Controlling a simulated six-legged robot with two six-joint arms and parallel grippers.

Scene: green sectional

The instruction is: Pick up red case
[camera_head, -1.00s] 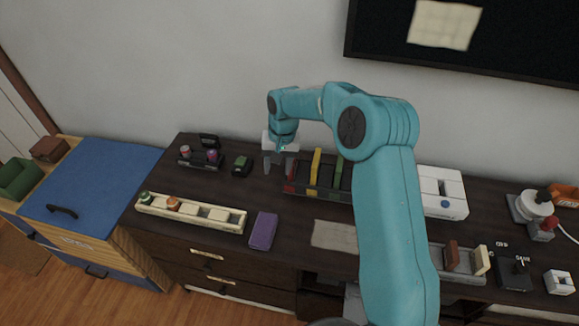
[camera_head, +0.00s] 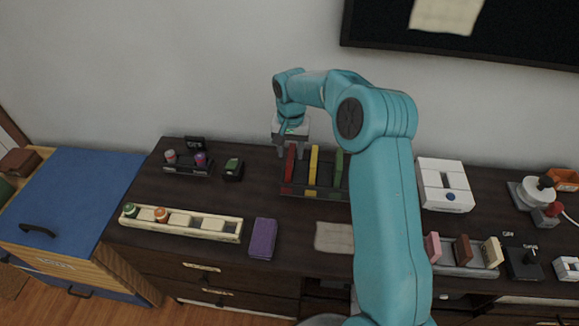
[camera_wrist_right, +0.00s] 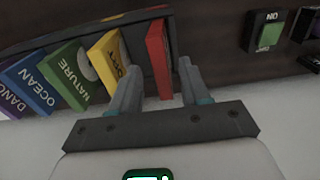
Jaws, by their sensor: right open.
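The red case (camera_head: 290,166) stands upright at the left end of a dark rack (camera_head: 318,193) on the dark cabinet, beside a yellow case (camera_head: 313,165) and a green case (camera_head: 338,165). My right gripper (camera_head: 292,152) is open at the top of the red case. In the right wrist view the red case (camera_wrist_right: 158,52) lies between the two open fingers of the gripper (camera_wrist_right: 160,72), with a gap visible on the right side; whether either finger touches it I cannot tell. My left gripper is not in view.
The yellow case (camera_wrist_right: 107,58) stands close to the left finger in the wrist view, with green and blue cases further left. A small green-switch box (camera_head: 232,169) and a purple case (camera_head: 263,238) sit nearby. The wall rises close behind the rack.

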